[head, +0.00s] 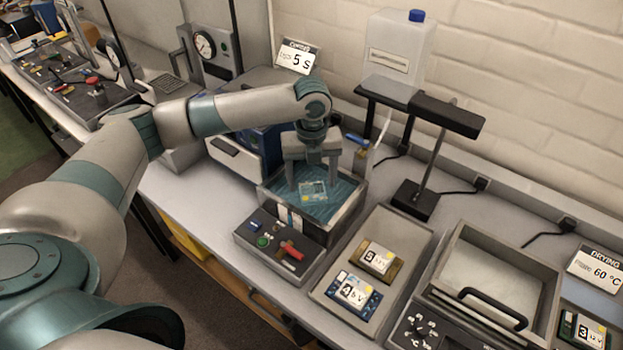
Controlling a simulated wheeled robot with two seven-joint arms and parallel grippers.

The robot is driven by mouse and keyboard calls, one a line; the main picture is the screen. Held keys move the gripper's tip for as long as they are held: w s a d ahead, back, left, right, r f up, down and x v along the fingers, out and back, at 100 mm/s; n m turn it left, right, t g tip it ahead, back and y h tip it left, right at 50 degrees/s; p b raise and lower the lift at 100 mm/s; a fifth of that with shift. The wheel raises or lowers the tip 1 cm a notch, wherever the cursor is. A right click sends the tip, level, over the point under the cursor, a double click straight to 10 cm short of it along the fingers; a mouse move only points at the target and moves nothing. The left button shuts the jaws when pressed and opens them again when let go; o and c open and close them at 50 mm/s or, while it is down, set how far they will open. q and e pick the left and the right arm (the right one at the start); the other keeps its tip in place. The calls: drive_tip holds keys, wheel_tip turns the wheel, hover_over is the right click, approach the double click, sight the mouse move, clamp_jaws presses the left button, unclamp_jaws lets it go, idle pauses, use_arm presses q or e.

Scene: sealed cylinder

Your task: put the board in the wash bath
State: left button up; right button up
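The wash bath (349,213) is an open dark-walled tank of blue liquid near the middle of the bench. A small pale board (313,191) with a yellow dot shows in the bath, tinted blue; its exact depth is hard to tell. My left gripper (312,186) points straight down over the bath. Its two fingers are spread, one on each side of the board, with visible gaps between fingers and board. My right gripper is not in view.
A control box (279,246) with a red lever stands in front of the bath. A tray (408,238) to the right holds two labelled boards. A lamp stand (420,195) and a white canister (398,50) are behind. A drying unit (490,270) is at right.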

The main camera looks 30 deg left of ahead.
sight(312, 185)
use_arm(q)
drive_tip(key=shift+r, duration=0.1)
wheel_tip(312, 185, up, 12)
drive_tip(key=b, duration=0.4)
idle(0.4)
idle(1.1)
